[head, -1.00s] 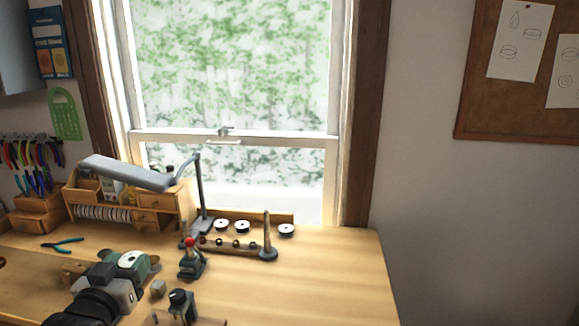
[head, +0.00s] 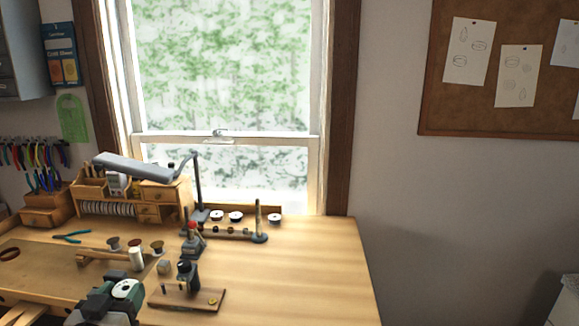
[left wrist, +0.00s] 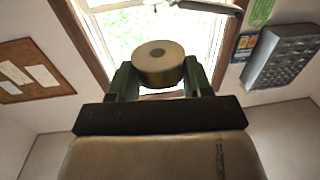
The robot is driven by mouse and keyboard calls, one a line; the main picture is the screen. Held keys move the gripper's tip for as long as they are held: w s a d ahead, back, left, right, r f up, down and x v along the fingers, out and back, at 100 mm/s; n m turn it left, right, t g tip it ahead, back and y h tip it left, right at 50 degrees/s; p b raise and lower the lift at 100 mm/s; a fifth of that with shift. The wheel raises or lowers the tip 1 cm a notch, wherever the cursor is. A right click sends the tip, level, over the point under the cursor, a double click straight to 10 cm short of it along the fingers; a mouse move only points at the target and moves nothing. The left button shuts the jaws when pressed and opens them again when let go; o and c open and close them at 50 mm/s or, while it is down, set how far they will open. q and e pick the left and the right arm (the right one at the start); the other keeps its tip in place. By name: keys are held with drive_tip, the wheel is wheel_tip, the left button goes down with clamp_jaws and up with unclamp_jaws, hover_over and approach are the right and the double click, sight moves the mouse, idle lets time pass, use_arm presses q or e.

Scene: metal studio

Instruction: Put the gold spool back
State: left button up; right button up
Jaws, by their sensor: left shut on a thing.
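My left gripper (head: 120,291) is at the lower left of the head view, low in front of the bench. It is shut on a spool with a pale round top and dark centre (head: 126,286). In the left wrist view the held spool (left wrist: 158,64) looks tan-gold, clamped between the two green fingers. Three white-topped spools (head: 236,216) stand in a spaced row at the back of the bench, below the window. My right gripper is not in view.
A wooden bar (head: 228,234) and an upright post (head: 257,217) stand before the row. A red-knobbed tool (head: 193,240), a dark device on a wooden base (head: 187,278) and small brown spools (head: 157,246) occupy the middle. The bench's right side (head: 310,270) is clear.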

use_arm(q)
drive_tip(key=s+d+f, duration=1.1)
drive_tip(key=s, duration=0.2)
drive_tip(key=shift+s+d, duration=0.2)
drive_tip(key=shift+d, duration=0.05)
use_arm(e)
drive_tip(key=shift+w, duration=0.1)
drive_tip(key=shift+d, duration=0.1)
